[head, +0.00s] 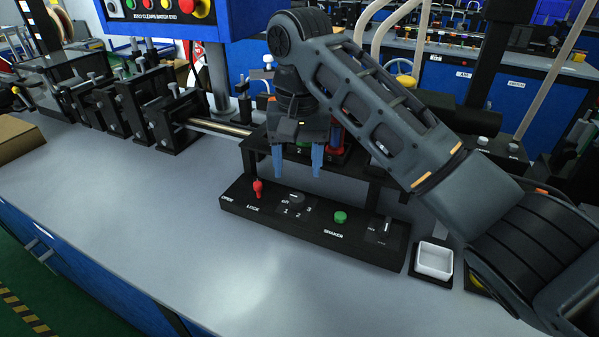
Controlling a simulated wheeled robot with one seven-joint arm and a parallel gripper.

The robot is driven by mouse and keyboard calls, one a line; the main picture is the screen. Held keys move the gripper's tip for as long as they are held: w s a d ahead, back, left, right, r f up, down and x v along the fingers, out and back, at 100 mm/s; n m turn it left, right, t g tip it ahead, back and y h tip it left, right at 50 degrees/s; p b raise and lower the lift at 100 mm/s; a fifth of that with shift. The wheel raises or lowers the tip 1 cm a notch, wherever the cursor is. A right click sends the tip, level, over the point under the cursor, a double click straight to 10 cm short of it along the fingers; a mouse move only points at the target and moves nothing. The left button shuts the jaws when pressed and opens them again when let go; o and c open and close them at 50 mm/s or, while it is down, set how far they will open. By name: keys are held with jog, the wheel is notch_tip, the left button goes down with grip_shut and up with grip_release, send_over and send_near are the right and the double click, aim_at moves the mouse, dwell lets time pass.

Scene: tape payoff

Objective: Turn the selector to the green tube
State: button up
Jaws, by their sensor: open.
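The selector (297,198) is a dark round knob on the sloping black control panel (300,233), with the marks 1, 2 and 3 around it. Its exact pointing direction is too small to tell. My gripper (297,163) hangs pointing down above and slightly behind the selector. Its two blue fingers are apart, with nothing between them, and do not appear to touch the knob. Behind my gripper stands a black rack (372,183). A bit of green, perhaps the green tube, shows there by a mark 2, mostly hidden. A red tube (337,137) shows beside it.
On the panel, a red lever (258,189) by OPEN/LOCK stands left of the selector; a green SHAKER button (340,217) and a small switch (386,227) are right. A white tray (434,261) sits beyond the panel's right end. The grey tabletop (150,210) in front is clear.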

aim_at(297, 196)
jog(key=shift+w+f, duration=0.2)
jog(key=shift+f, duration=0.05)
notch_tip(297, 196, down, 5)
jog(key=shift+r+b, duration=0.1)
jog(key=shift+b, duration=1.15)
jog(key=shift+f, duration=1.15)
jog(key=c, duration=1)
jog(key=shift+c, duration=0.2)
